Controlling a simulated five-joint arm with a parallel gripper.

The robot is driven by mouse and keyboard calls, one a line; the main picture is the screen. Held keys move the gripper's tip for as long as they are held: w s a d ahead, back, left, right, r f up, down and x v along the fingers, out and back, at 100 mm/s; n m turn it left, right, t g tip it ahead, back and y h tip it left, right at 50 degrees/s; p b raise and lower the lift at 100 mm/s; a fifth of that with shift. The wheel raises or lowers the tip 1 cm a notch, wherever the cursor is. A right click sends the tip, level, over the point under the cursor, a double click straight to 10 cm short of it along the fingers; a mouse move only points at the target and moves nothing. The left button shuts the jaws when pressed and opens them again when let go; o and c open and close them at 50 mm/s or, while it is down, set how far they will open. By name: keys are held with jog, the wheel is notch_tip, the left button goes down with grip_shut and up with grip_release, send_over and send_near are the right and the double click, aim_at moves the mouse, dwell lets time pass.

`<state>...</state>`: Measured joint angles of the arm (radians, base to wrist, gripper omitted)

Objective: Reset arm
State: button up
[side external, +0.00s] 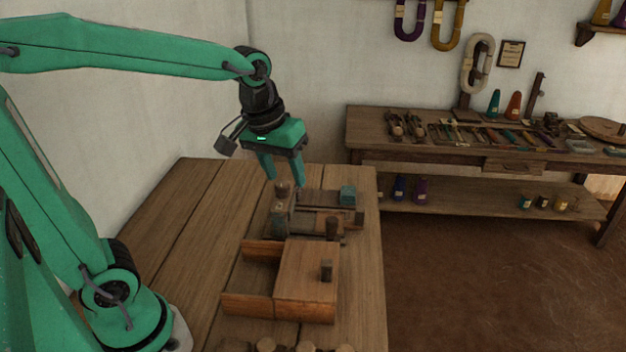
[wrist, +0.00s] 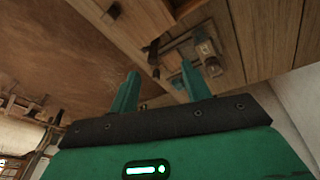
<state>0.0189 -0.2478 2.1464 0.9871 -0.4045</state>
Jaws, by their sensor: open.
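My gripper (side external: 284,170) is green and points down above the far part of the wooden table (side external: 194,215). Its two fingers are apart with nothing between them. In the wrist view the fingers of my gripper (wrist: 158,92) also stand apart and empty. Below and just in front of them is a wooden fixture (side external: 283,215) with dark posts and a small teal block (side external: 347,196) at its right. I cannot tell from these views the exact gap between fingertips and fixture.
A wooden box (side external: 307,280) with a small dark peg sits nearer on the table. Several round wooden pieces line the table's near edge. A workbench (side external: 430,148) with tools stands behind at the right. The table's left side is clear.

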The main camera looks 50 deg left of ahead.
jog(key=s+m+t, duration=0.2)
jog(key=s+m, duration=0.2)
jog(key=s, duration=0.6)
jog(key=shift+s+a+t, duration=0.15)
jog(key=shift+a+t, duration=0.15)
dwell(0.7)
